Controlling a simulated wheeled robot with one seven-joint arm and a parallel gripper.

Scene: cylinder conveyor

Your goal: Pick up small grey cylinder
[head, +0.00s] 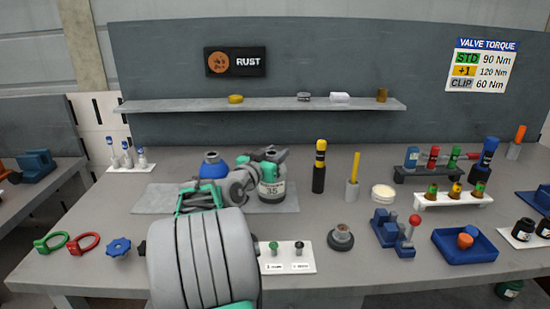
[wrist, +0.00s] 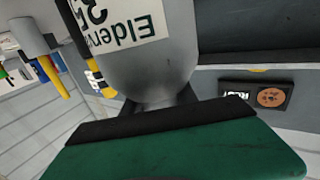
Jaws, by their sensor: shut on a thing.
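A small grey cylinder (head: 272,189) with a white label reading 35 is at the grey mat (head: 170,199), right of centre on it. My gripper (head: 264,158) is at its upper end, shut on it. In the wrist view the grey cylinder (wrist: 150,65) appears upside down with its label, its narrower end against the black pad of my green gripper finger (wrist: 165,120). Whether the cylinder's base touches the mat cannot be told.
A black-and-yellow bottle (head: 319,170) and a yellow stick in a grey holder (head: 353,178) stand to the right. A shelf (head: 270,104) runs behind.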

